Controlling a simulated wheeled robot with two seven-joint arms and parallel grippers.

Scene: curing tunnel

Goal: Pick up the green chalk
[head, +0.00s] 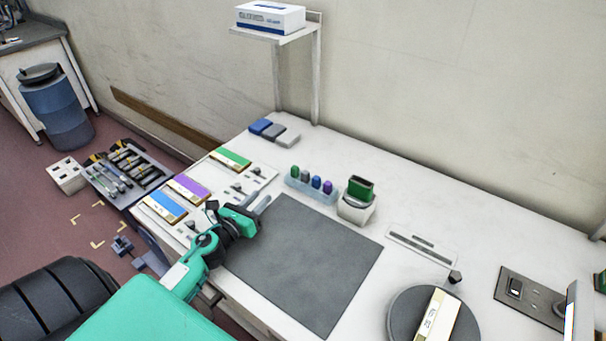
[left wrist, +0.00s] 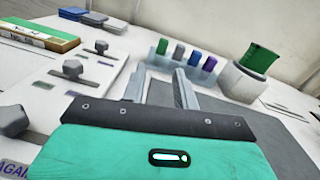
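The green chalk (head: 294,169) stands upright at the left end of a row in a pale blue translucent holder (head: 298,185), beside grey, blue and purple chalks. It also shows in the left wrist view (left wrist: 162,46), past the fingertips. My left gripper (head: 261,200) is over the table, at the upper left corner of the dark mat, short of the holder. Its two fingers (left wrist: 158,78) are apart with nothing between them, and they point toward the holder. My right gripper is not in view.
A white pot with a dark green block (head: 361,188) stands just right of the holder. The dark mat (head: 310,260) is bare. Boxes with green, purple and blue labels (head: 188,189) lie at left. A round grey plate (head: 404,310) holds a box at lower right.

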